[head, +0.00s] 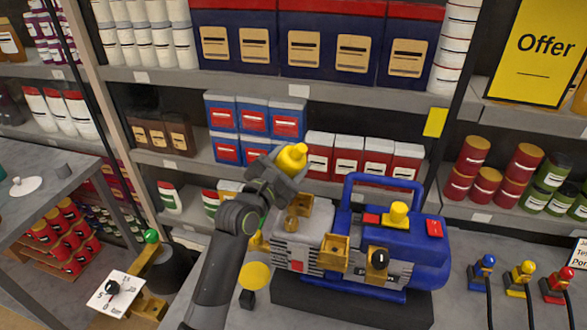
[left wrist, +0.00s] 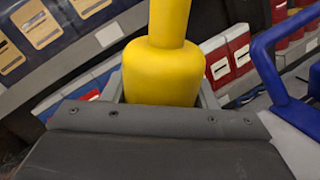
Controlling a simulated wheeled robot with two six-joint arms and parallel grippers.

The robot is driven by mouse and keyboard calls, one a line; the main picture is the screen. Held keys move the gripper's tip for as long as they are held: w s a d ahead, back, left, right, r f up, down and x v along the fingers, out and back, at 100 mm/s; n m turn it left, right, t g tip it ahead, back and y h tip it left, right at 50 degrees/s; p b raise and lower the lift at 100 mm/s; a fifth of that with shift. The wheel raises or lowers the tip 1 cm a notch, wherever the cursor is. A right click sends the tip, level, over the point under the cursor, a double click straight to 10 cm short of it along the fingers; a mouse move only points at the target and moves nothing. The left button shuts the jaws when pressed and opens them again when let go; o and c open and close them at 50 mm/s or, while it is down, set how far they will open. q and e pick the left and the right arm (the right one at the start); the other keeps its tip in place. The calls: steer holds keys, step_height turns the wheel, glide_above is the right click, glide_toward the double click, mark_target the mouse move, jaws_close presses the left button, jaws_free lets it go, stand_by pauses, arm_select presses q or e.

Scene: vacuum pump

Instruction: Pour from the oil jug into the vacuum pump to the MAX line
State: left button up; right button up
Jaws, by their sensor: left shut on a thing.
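My left gripper (head: 285,165) is shut on a yellow bottle-shaped thing (head: 293,156) that looks like the oil jug. It is held above and behind the left end of the vacuum pump (head: 402,240), apart from it. In the left wrist view the yellow thing (left wrist: 162,72) stands between the jaws, its narrow neck running up out of the picture. The pump is blue with a grey ribbed end, a blue handle, brass fittings and a yellow cap (head: 397,214) on top. I cannot make out a MAX line or oil level. My right gripper is not in view.
The pump sits on a dark base (head: 350,308) on a grey counter. A yellow disc (head: 255,276) is left of it, partly near my arm. Blue, yellow and red valves (head: 522,277) stand at right. Stocked shelves (head: 300,92) rise close behind. A dial plate (head: 114,293) is at lower left.

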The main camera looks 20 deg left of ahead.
arm_select(q)
steer(key=shift+a+f+m+b, duration=0.1)
steer(key=shift+f+m+b, duration=0.2)
steer(key=shift+b, duration=0.45)
steer(key=m+b, duration=0.1)
steer(key=b, duration=0.2)
steer(key=a+f+m+b, duration=0.1)
steer(key=b, duration=0.2)
steer(key=shift+w+f, duration=0.2)
steer(key=shift+w, duration=0.05)
steer(key=shift+w+a+r+m+h, duration=0.1)
steer(key=shift+a+m+h, duration=0.1)
steer(key=shift+m+h, duration=0.3)
steer(key=shift+w+a+m, duration=0.1)
steer(key=shift+a+m, duration=0.2)
steer(key=shift+m, duration=1)
stand_by(4.6)
